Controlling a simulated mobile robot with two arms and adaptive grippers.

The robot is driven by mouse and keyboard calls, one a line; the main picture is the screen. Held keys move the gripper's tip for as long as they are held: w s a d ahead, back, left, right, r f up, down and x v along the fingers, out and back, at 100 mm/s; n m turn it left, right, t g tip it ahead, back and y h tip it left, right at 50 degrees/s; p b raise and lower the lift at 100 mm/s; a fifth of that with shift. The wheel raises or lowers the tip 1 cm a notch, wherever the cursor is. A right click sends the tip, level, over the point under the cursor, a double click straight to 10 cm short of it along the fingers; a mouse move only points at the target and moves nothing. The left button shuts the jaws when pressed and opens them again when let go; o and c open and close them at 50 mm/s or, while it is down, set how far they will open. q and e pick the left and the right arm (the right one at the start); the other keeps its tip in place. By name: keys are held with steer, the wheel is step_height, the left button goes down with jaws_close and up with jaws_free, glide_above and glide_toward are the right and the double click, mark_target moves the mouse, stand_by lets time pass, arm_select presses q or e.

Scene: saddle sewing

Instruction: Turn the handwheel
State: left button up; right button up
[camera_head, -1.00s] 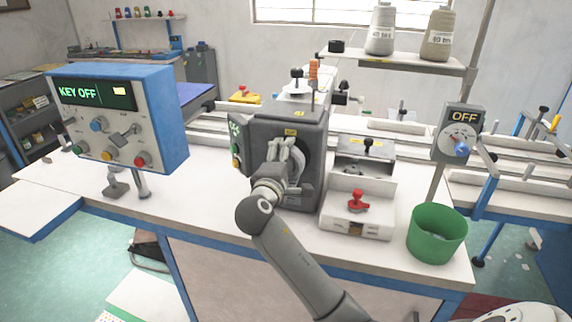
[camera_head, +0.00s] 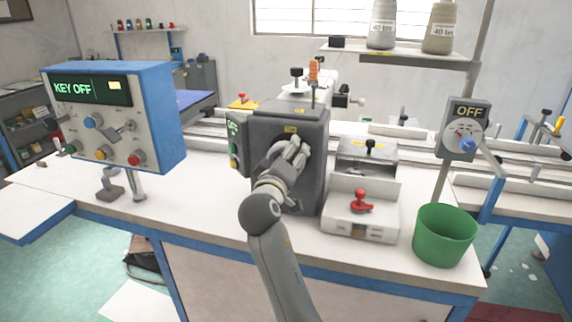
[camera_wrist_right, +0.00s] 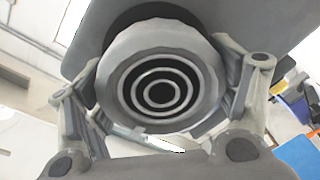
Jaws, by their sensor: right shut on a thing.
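The grey sewing machine head (camera_head: 290,122) stands on the white table in the head view. The handwheel is on its near face, mostly hidden behind my right gripper (camera_head: 296,152) there. In the right wrist view the handwheel (camera_wrist_right: 160,85) is a grey round knob with dark concentric rings. My right gripper (camera_wrist_right: 160,130) has one finger on each side of it and is shut on it. My left gripper is not in view.
A blue control box (camera_head: 115,115) reading KEY OFF stands left. Right of the machine are a white box with a red knob (camera_head: 361,201), a green bin (camera_head: 444,236) and a dial reading OFF (camera_head: 463,130). Thread cones (camera_head: 382,25) stand on a shelf above.

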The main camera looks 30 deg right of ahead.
steer(key=shift+f+m, duration=0.2)
steer(key=shift+m, duration=0.4)
steer(key=o, duration=1)
steer(key=shift+c, duration=0.2)
steer(key=shift+r, duration=0.1)
